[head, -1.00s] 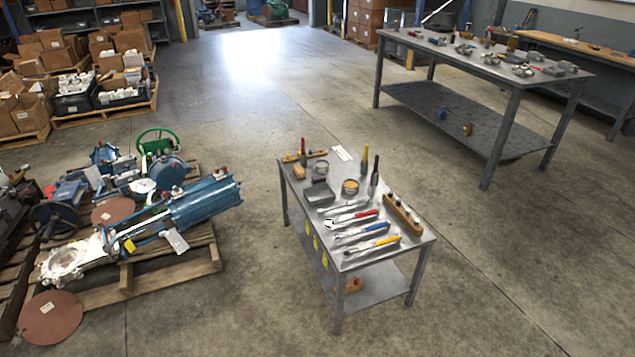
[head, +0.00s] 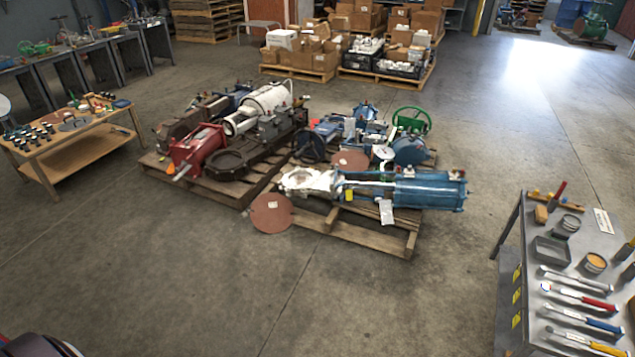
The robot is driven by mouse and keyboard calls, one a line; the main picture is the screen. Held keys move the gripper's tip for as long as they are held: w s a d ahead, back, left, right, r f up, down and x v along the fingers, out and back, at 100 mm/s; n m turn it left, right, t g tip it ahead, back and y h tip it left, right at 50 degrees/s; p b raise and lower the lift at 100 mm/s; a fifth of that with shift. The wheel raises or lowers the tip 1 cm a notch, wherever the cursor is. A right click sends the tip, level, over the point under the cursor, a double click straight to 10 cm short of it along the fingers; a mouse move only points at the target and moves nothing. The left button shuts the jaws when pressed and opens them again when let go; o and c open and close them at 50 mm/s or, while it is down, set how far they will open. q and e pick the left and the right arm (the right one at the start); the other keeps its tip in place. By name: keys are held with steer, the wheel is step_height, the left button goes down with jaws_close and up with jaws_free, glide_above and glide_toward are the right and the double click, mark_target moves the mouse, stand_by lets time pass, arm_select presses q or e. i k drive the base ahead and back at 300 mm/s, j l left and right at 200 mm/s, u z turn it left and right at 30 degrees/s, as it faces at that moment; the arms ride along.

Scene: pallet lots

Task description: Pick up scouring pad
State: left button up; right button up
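I cannot make out a scouring pad for certain at this size. A grey metal table (head: 522,263) at the right edge holds a small tan block (head: 541,214), a grey tray (head: 552,251), round tins including one with orange contents (head: 594,263), and several wrenches with coloured handles (head: 580,299). A wooden table (head: 65,162) at the left holds rows of small dark items and a flat dark round piece (head: 75,125). Neither of my grippers is in view.
Pallets with a blue cylinder (head: 430,193), a red machine (head: 198,150) and other parts fill the middle floor. Box-laden pallets (head: 300,77) stand behind. Open floor lies in front and at the upper right. Workbenches (head: 70,80) line the upper left.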

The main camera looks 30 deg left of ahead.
mark_target(554, 234)
steer(key=i+z, duration=0.1)
steer(key=z, duration=0.35)
steer(key=i+j+z, duration=0.35)
steer(key=i, duration=0.25)
steer(key=i+j+z, duration=0.4)
steer(key=i+j, duration=0.1)
steer(key=j, duration=0.05)
